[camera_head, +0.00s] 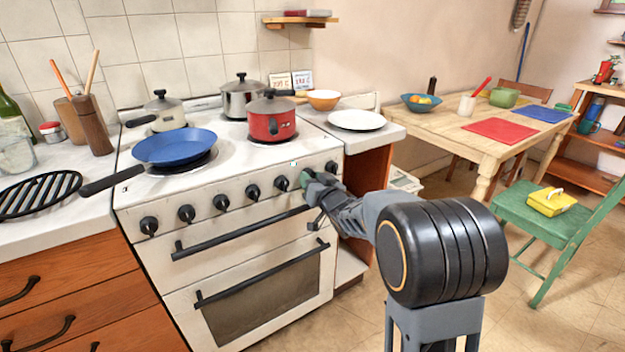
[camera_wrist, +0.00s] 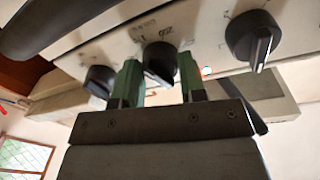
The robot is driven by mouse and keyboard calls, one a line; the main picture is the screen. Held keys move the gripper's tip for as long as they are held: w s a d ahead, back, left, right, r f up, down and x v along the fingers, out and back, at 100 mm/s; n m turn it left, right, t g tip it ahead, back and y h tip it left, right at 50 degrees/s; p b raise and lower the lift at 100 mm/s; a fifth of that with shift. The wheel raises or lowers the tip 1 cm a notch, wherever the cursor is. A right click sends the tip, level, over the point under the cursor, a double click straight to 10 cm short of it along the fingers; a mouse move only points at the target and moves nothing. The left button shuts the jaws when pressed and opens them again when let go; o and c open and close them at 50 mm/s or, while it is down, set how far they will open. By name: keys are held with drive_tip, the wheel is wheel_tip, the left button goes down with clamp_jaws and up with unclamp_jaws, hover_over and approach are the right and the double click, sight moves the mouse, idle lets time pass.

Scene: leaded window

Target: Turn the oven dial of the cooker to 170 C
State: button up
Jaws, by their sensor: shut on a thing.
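The white cooker (camera_head: 150,190) has a row of black dials along its front.
A blue pan (camera_head: 175,145), a red pot (camera_head: 271,122) and other pots stand on the hob. Black handle bars (camera_head: 240,232) run below the dials. Two small cards (camera_head: 290,80) stand behind the hob. A wooden table (camera_head: 450,125) and green chair (camera_head: 545,215) are at the right.

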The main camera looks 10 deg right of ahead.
drive_tip(key=o, duration=0.9)
drive_tip(key=shift+o, duration=0.2)
drive_tip(key=p+v, duration=0.1)
drive_tip(key=v, duration=1.2)
drive_tip(key=shift+s+p, duration=0.4)
drive_tip(key=shift+d, duration=0.1)
